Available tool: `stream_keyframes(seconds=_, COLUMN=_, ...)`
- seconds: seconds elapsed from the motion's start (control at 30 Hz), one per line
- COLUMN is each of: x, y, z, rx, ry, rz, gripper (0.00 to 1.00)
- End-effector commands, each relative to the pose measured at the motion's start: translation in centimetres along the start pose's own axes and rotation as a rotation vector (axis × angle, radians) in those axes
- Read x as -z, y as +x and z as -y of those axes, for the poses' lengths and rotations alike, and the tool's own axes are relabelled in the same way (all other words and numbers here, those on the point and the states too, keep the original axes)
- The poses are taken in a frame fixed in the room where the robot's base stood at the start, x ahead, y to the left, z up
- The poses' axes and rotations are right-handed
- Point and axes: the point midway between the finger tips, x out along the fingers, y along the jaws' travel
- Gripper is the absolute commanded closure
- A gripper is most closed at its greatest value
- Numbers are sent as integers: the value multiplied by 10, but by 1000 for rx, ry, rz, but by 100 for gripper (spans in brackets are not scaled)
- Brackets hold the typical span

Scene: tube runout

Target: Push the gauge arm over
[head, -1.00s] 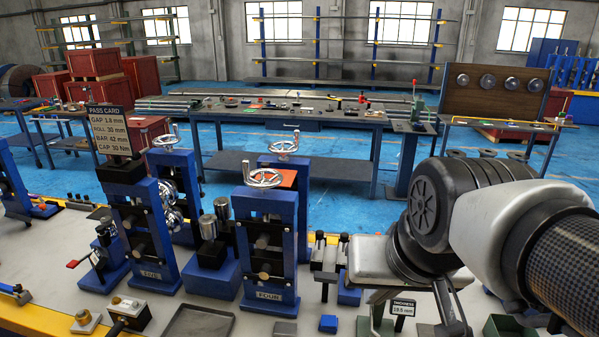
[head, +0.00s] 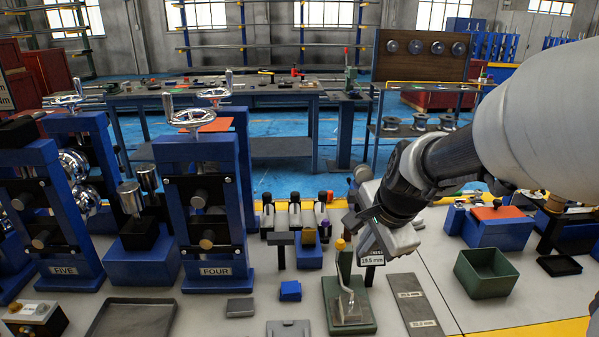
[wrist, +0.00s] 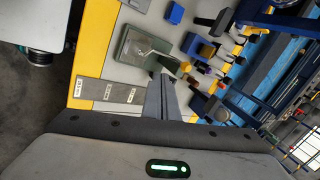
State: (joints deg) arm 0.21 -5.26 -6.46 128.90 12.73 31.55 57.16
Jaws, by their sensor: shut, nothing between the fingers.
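The gauge stands on a green base (head: 368,327) in the head view, with a bent metal gauge arm (head: 350,290) and a yellow knob (head: 340,245) at its upper end. A small display (head: 372,259) beside it seems to read 19.5 mm. My gripper (head: 352,221) is shut and empty, low and just behind the display and knob. Whether it touches the gauge arm I cannot tell. In the wrist view my shut fingers (wrist: 164,80) point toward the gauge's green base (wrist: 128,46), with the thin metal arm (wrist: 150,52) lying over it.
Blue roll stands marked FIVE and FOUR (head: 215,271) rise on the left. A grey strip with labels (head: 412,305) lies right of the gauge, then an open green box (head: 485,273). A small blue block (head: 290,291) lies left of it. Several dark-topped holders stand behind.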

Motion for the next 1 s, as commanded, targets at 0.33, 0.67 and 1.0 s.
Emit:
stream_keyframes(seconds=0.33, x=-1, y=18, z=-2, rx=-2, ry=-2, rz=2, gripper=100)
stream_keyframes(seconds=0.67, x=-1, y=89, z=-3, rx=-4, ry=-3, rz=2, gripper=100)
stream_keyframes(seconds=1.0, x=3, y=109, z=32, rx=0, ry=-5, rz=0, gripper=100)
